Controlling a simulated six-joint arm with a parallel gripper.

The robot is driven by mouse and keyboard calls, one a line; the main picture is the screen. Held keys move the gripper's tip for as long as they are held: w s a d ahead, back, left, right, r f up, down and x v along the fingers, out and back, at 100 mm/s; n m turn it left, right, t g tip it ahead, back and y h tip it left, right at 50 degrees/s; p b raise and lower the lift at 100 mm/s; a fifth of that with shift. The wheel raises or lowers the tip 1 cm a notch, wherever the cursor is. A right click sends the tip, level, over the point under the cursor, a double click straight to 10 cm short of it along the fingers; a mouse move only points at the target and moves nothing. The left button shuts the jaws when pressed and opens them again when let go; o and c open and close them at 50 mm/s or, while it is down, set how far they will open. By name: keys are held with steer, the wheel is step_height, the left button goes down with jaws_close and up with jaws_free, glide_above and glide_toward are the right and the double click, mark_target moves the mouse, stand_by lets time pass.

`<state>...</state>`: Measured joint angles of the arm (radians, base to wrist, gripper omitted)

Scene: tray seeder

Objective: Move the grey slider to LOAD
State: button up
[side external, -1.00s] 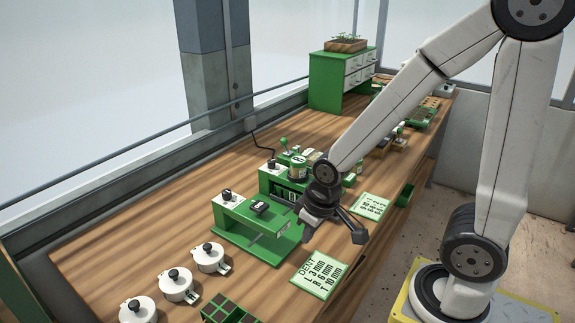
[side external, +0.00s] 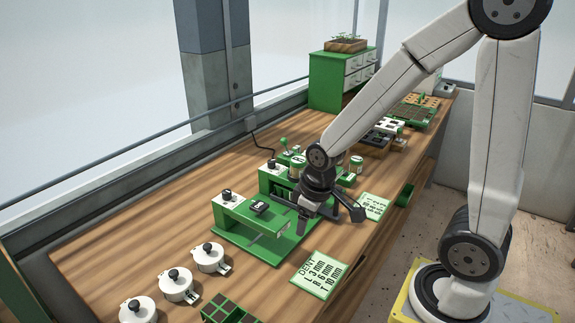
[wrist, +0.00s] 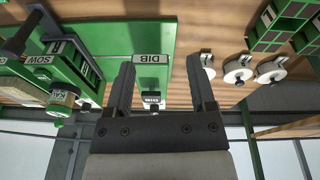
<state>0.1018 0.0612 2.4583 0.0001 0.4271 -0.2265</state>
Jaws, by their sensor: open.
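My gripper (side external: 330,212) hangs above the bench, over the right side of the green DIB station (side external: 240,226). Its fingers are apart with nothing between them, and they also show in the wrist view (wrist: 160,78). The SOW station (wrist: 38,59) lies to the left in the wrist view, with a dark bar-shaped part (wrist: 18,38) at the edge. I cannot tell whether this is the grey slider. No LOAD mark is readable. My gripper and wrist hide part of the SOW station in the side view.
Several white lidded pots (side external: 176,285) stand at the front left beside a green compartment tray (side external: 228,312). A DENT card (side external: 319,274) lies in front of the DIB station, and another card (side external: 371,206) lies right of my gripper. A green drawer cabinet (side external: 340,78) stands at the far end.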

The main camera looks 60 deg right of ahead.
steer(key=w+d+r+n+g, duration=0.1)
steer(key=w+d+n, duration=0.3)
steer(key=d, duration=0.6)
steer(key=n+g, duration=0.1)
steer(key=n, duration=0.3)
glide_above(338, 188)
steer(key=shift+r, duration=0.35)
steer(key=shift+f, duration=0.15)
steer(key=shift+f, duration=3.75)
jaws_close()
